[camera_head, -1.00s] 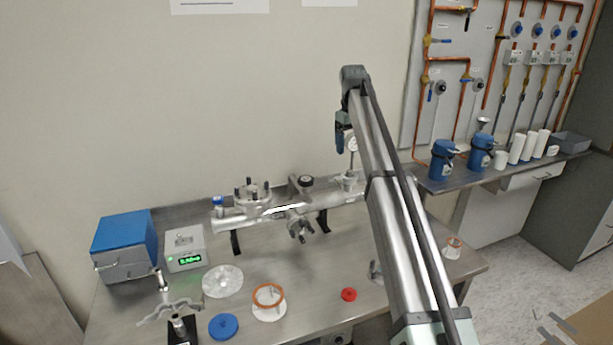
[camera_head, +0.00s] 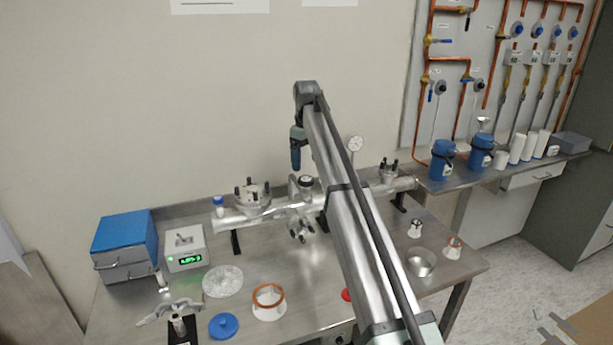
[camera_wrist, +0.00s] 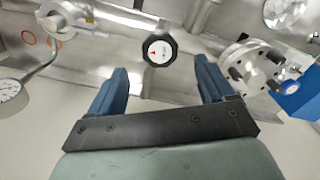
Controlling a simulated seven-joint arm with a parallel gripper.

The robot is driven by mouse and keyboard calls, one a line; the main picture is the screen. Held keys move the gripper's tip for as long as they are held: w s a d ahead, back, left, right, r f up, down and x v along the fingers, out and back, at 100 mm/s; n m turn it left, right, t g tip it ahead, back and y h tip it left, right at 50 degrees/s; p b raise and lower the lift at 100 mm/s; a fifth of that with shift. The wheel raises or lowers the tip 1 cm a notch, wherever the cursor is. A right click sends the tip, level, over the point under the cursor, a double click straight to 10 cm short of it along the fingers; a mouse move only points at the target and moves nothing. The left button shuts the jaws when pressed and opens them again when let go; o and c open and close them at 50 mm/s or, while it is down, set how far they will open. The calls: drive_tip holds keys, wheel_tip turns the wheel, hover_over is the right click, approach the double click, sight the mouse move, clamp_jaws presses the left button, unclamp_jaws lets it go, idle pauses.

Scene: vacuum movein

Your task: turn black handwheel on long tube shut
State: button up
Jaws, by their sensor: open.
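The long tube (camera_head: 275,211) is a shiny metal pipe lying across the bench on black supports. The black handwheel (camera_head: 306,180) stands on top of a valve body at the tube's middle. In the wrist view the handwheel (camera_wrist: 158,50) is a black knob with a pale face and a small red mark. My gripper (camera_head: 296,166) is above the handwheel and slightly to its left in the head view. In the wrist view its two blue fingers (camera_wrist: 161,66) are wide apart and empty, with the handwheel showing between them, apart from both. My arm hides part of the tube's right side.
A flange with upright bolts (camera_head: 252,197) rises from the tube left of the handwheel. A dial gauge (camera_head: 355,144) stands to the right. A blue box (camera_head: 125,233) and a meter with green digits (camera_head: 185,250) are at left. Loose fittings lie along the front.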

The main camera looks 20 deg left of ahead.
sight(306, 179)
drive_tip(key=shift+f, duration=3.05)
drive_tip(key=c, duration=1)
drive_tip(key=shift+c, duration=0.3)
